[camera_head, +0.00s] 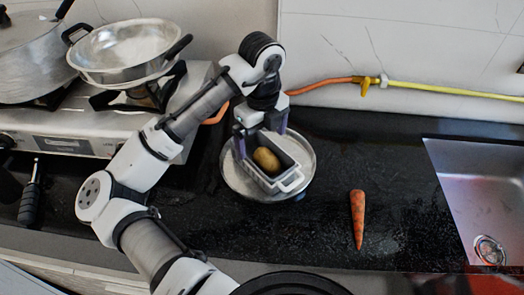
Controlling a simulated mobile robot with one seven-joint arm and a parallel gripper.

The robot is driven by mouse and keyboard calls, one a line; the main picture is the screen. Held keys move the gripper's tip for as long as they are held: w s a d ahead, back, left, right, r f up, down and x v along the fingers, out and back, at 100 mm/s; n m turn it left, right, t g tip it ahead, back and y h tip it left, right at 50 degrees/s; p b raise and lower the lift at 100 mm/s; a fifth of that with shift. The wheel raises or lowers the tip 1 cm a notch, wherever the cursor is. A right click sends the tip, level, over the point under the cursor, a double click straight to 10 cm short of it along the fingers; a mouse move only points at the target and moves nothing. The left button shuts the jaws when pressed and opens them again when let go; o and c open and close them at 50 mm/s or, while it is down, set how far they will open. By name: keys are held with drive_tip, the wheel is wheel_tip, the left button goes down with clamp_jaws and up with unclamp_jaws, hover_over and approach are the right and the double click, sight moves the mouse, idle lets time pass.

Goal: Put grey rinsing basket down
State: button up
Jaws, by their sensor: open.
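A grey rinsing basket (289,184), a small rectangular container with light walls and a handle at its near right end, sits over a round metal plate (240,185) on the dark counter. A brown potato (266,160) lies inside the basket. My gripper (260,140) is open at the basket's far end, with a finger on either side of it. Whether the fingers touch the basket walls is hard to tell. The basket's far end is partly hidden by my gripper.
An orange carrot (357,218) lies on the counter to the right of the plate. A metal sink (480,185) is at the right. A stove (70,140) with a metal pan (125,48) and a large pot (30,55) stands at the left. A yellow-orange gas hose (430,90) runs along the wall.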

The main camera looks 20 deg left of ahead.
drive_tip(key=shift+r, duration=1.9)
